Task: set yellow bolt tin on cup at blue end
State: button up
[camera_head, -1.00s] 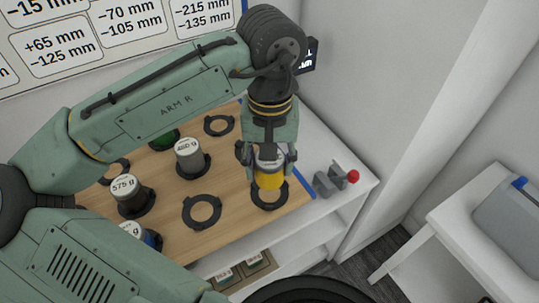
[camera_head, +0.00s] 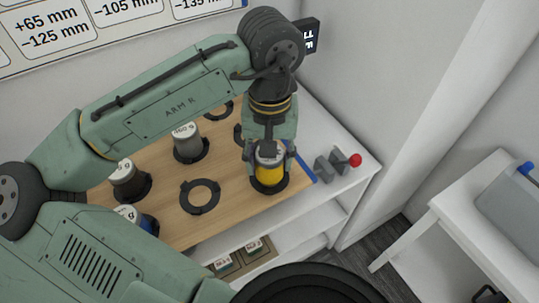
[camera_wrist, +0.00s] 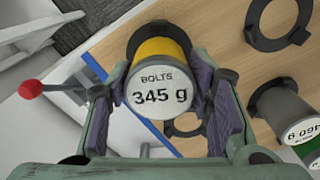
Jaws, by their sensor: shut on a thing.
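The yellow bolt tin (camera_head: 270,171) is upright in my gripper (camera_head: 267,155); its white lid reads "BOLTS 345 g" in the wrist view (camera_wrist: 163,92). My gripper is shut on its sides, one purple-grey pad on each side. The cup at the blue end (camera_head: 269,187) is a black ring on the wooden board beside the blue strip (camera_head: 304,166). The tin's bottom is at this ring, and the dark rim shows around its far end in the wrist view (camera_wrist: 159,27). I cannot tell whether it bears fully on the cup.
An empty black ring (camera_head: 200,197) lies left of the tin. Grey tins (camera_head: 186,143) (camera_head: 128,182) stand in other cups on the board. A grey clamp with a red knob (camera_head: 355,160) stands right of the blue strip. A white side table (camera_head: 460,206) is at right.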

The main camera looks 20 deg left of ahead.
jog(key=shift+f+b, duration=0.35)
jog(key=shift+f, duration=0.25)
jog(key=o, duration=1.6)
jog(key=shift+c, duration=0.2)
notch_tip(320, 180, up, 12)
